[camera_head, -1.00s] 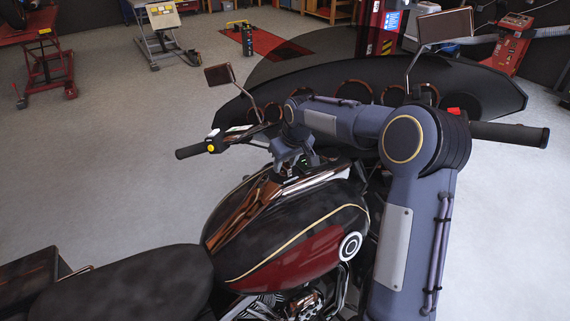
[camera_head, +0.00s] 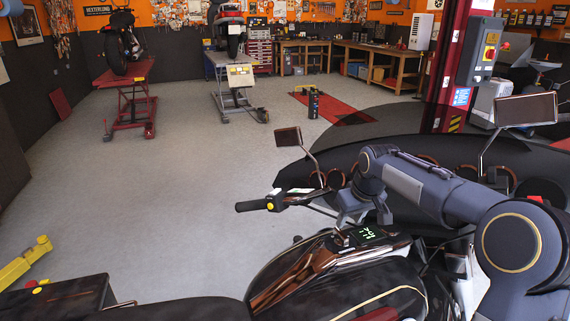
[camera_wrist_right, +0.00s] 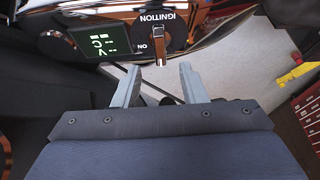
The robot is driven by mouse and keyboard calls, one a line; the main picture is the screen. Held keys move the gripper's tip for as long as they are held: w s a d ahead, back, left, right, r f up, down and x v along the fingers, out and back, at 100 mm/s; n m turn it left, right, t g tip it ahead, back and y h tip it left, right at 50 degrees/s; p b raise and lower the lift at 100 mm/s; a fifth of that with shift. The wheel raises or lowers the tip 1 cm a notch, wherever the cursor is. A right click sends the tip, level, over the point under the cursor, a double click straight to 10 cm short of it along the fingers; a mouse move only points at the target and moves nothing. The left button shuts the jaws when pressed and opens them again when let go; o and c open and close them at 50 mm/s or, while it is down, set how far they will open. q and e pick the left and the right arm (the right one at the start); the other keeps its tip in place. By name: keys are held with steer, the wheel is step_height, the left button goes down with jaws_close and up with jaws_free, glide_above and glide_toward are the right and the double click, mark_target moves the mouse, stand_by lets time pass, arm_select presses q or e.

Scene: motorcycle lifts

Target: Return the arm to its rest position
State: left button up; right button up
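My right arm reaches in from the right over the motorcycle's handlebar area. My right gripper (camera_head: 364,222) points down just above the tank console (camera_head: 335,248), beside the small green-lit display (camera_head: 368,234). In the right wrist view its two grey fingers (camera_wrist_right: 160,80) stand apart with nothing held between them. The ignition switch (camera_wrist_right: 176,28), marked IGNITION and ON, with its key (camera_wrist_right: 158,46), lies just beyond the fingertips, clear of them. The green-lit display (camera_wrist_right: 85,40) is beside it. My left gripper is in neither view.
The left handlebar grip (camera_head: 251,206), a mirror (camera_head: 288,137) and the dark fairing (camera_head: 330,165) are close to my right arm. Another mirror (camera_head: 526,110) stands at the right. A red lift post (camera_head: 452,70) rises behind. The grey floor (camera_head: 190,180) at left is open.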

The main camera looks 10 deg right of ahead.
steer(key=s+a+r+m+y, duration=0.1)
steer(key=s+r, duration=0.1)
steer(key=s, duration=0.7)
steer(key=s+a+r+m, duration=0.1)
steer(key=s+a+r, duration=0.1)
steer(key=s, duration=0.7)
steer(key=s+a+f+y, duration=0.1)
steer(key=s+a+f, duration=0.2)
steer(key=s, duration=0.5)
steer(key=s+a+f+m+t+y, duration=0.1)
steer(key=s+a+f, duration=0.2)
steer(key=s, duration=0.5)
steer(key=shift+f+t, duration=0.3)
steer(key=shift+f, duration=0.15)
steer(key=shift+w, duration=0.1)
